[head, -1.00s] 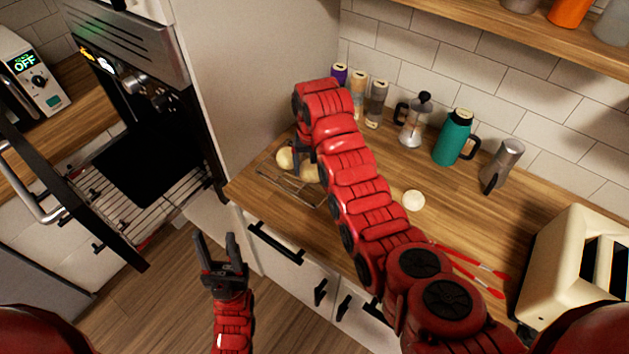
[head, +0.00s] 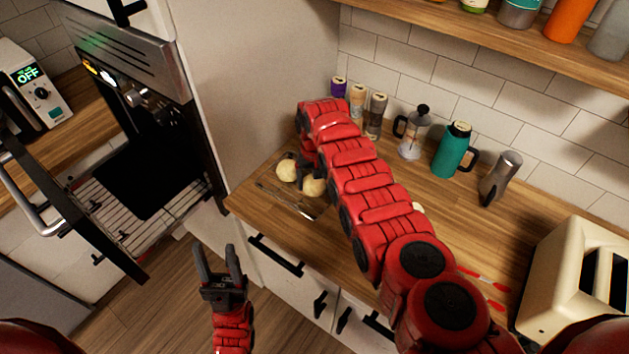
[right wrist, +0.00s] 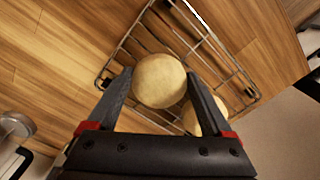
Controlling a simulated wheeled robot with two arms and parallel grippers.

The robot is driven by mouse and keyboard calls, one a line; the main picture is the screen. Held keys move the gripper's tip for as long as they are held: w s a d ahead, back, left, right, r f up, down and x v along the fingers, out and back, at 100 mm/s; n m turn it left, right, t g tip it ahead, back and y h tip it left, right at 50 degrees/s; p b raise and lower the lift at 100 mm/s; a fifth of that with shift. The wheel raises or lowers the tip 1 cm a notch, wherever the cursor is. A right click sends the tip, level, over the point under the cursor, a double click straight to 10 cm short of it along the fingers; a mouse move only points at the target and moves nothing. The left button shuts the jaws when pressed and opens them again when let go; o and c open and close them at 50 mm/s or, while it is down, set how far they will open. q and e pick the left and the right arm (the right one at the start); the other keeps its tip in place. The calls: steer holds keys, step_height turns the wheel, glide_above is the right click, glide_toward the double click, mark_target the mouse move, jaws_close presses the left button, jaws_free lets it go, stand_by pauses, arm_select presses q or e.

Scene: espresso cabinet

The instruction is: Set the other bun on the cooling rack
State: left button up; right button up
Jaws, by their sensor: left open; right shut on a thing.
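My right gripper (right wrist: 158,98) is shut on a pale round bun (right wrist: 160,80), held between its two fingers over the wire cooling rack (right wrist: 240,75). In the head view the gripper (head: 299,170) is over the rack (head: 284,203), with the held bun (head: 286,171) at its left. I cannot tell whether this bun touches the wires. A second bun (head: 313,187) is at the rack beside the gripper; a finger partly hides it in the right wrist view (right wrist: 205,115). A third pale round thing (head: 419,208) on the counter is mostly hidden by my right arm. My left gripper (head: 219,265) is open and empty, before the drawers.
Several jars, a French press (head: 413,135), a teal jug (head: 453,150) and a metal pot (head: 500,178) line the wall. An oven stands open at the left (head: 140,200).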

steer(key=shift+f, duration=0.1)
steer(key=shift+f, duration=0.15)
steer(key=o, duration=1.1)
